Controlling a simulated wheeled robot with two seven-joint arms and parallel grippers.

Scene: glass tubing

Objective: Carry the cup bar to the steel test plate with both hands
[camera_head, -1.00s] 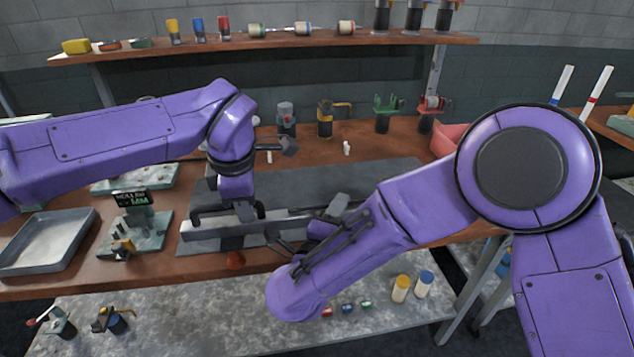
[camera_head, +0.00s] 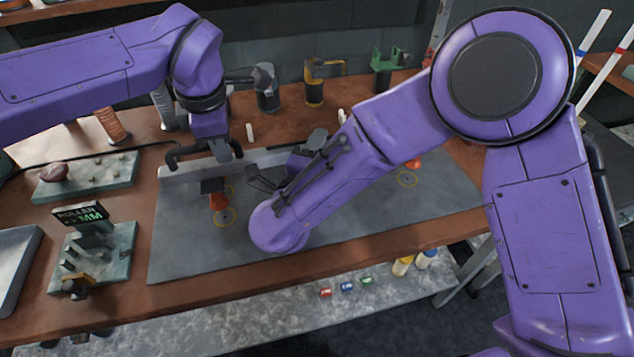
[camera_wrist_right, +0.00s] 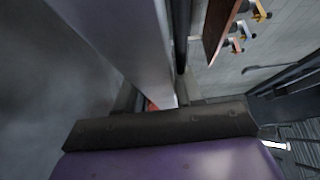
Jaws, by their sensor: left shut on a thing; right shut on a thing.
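The cup bar (camera_head: 180,174) is a long pale grey bar with orange cups under it. One cup (camera_head: 218,202) shows below its left part and another (camera_head: 413,162) right of my right forearm. My left gripper (camera_head: 205,155) is shut on the bar's left part. My right gripper (camera_head: 285,172) is shut on it farther right, partly hidden by my forearm. The bar also fills the upper middle of the right wrist view (camera_wrist_right: 125,45). The steel test plate (camera_head: 185,250) lies flat beneath, with yellow rings close to the cups. Whether the cups touch it I cannot tell.
A roller fixture (camera_head: 105,255) and a green board (camera_head: 90,178) stand left of the plate. Clamp-like tools (camera_head: 315,90) stand behind on the wooden bench. A grey tray (camera_head: 15,265) is at far left. The front of the plate is clear.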

